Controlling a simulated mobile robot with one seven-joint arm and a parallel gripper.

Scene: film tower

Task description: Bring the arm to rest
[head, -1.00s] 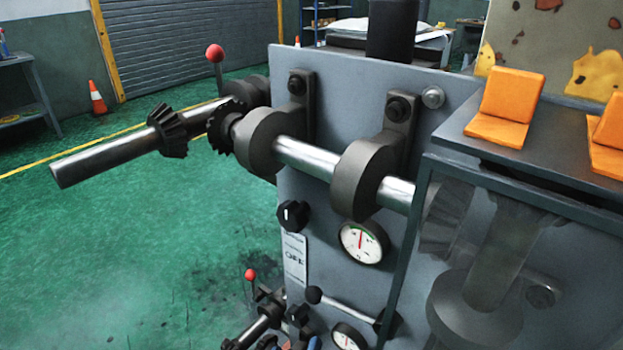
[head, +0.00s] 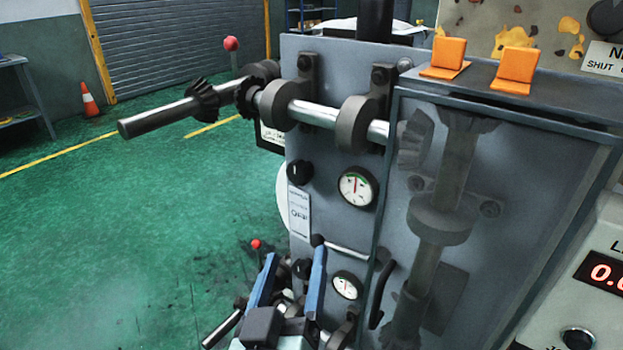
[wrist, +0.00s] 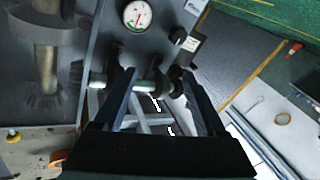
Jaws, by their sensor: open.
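My gripper (head: 291,262) shows at the bottom of the head view, with two blue fingers pointing up and apart. It is in front of the lower part of the grey machine panel (head: 335,100). In the wrist view my gripper (wrist: 158,78) has its fingers spread, one at each side. A lower shaft (wrist: 140,86) with dark collars shows between and beyond the fingers. I see nothing held. Whether the fingers touch the machine cannot be told. Part of the lower shaft is hidden behind my gripper in the head view.
An upper shaft (head: 160,119) with a bevel gear sticks out left of the panel. A red-knobbed lever (head: 231,44) stands behind it. A clear-fronted case (head: 540,200) covers gears at the right, with orange blocks (head: 516,68) on top. Green floor (head: 130,230) at left is open.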

